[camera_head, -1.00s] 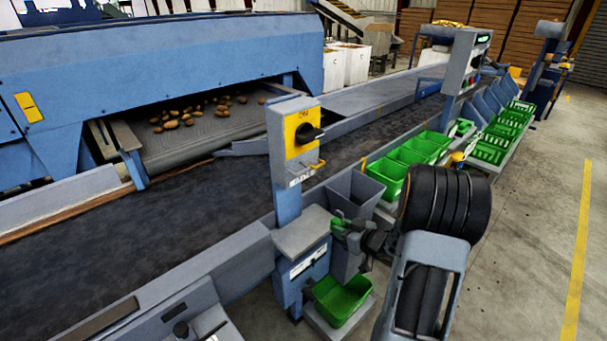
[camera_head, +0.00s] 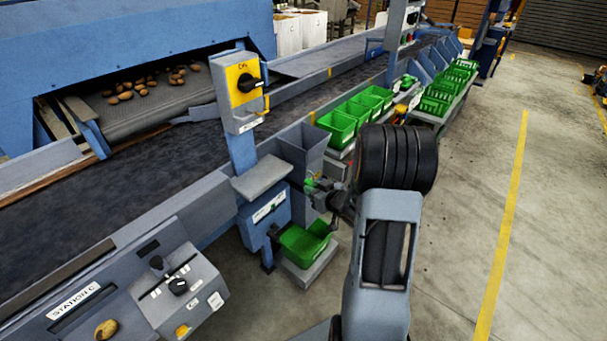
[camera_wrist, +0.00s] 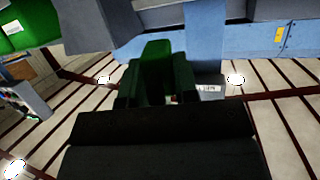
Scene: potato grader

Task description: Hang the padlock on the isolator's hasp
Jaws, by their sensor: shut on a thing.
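The isolator (camera_head: 243,84) is a yellow plate with a black rotary knob on top of a blue-grey post. Its hasp (camera_head: 266,105) looks like a small yellow loop at the plate's lower right. My gripper (camera_head: 317,190) is right of and below the isolator, apart from it. It is shut on a green block, which I take to be the padlock (camera_head: 310,182). In the wrist view the padlock (camera_wrist: 157,62) sits dark green between the jaws; its shackle cannot be made out.
A grey bin (camera_head: 302,150) stands just behind my gripper, and a green crate (camera_head: 305,243) is below it. A grey shelf (camera_head: 262,178) juts from the post. The dark conveyor (camera_head: 120,160) runs behind. A control panel (camera_head: 150,295) is at lower left. Floor at right is clear.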

